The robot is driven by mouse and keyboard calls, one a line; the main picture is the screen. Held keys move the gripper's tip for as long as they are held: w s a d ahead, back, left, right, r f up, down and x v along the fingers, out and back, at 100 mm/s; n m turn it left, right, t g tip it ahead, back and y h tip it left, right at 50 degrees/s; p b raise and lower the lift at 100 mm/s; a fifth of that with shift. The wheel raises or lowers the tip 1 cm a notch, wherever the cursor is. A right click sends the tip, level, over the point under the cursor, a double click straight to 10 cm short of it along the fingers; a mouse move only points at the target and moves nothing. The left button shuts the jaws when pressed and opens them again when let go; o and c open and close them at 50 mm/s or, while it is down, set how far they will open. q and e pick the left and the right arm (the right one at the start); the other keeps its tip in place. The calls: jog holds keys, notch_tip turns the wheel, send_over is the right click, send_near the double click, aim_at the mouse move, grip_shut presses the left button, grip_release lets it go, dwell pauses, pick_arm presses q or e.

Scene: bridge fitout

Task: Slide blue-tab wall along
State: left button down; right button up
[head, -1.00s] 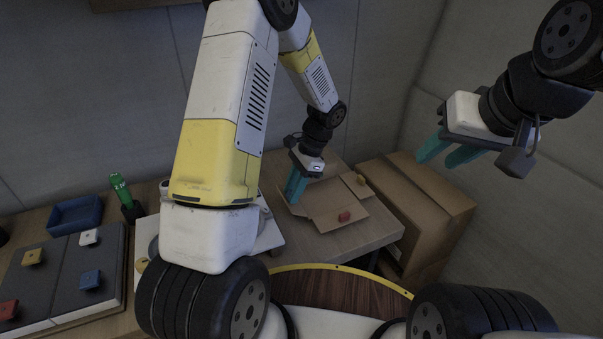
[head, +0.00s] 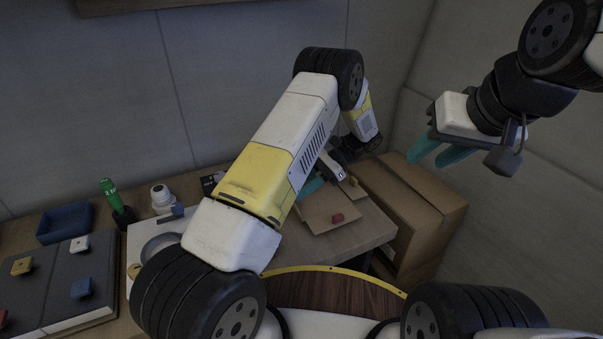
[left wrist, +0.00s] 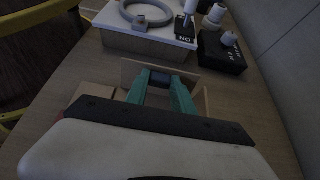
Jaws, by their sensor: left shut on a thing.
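A low cardboard box with spread flaps (head: 318,215) sits on the right end of the table; a red tab (head: 337,218) and a yellow tab (head: 353,181) show on it. My left gripper (head: 310,187) is at the box's far left side, mostly hidden behind my own arm in the head view. In the left wrist view its teal fingers (left wrist: 160,88) are shut on a dark bluish tab (left wrist: 160,76), against an upright cardboard wall (left wrist: 133,70). My right gripper (head: 441,151) is open and empty, raised at the right.
A white board with a grey ring (left wrist: 146,12) and a black switch box (left wrist: 222,52) stand beyond the wall. A large carton (head: 440,195) stands right.

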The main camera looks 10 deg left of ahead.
pick_arm(q)
jog(key=shift+w+d+f+g+y, duration=0.2)
jog(key=shift+w+d+g+y, duration=0.15)
jog(key=shift+y, duration=0.2)
jog(key=shift+w+d+f+g+y, duration=0.1)
jog(key=shift+d+f+g+y, duration=0.15)
jog(key=shift+g+y, duration=0.25)
jog(key=shift+y, duration=0.25)
jog(key=c, duration=1.1)
grip_release()
jog(key=shift+r, duration=0.1)
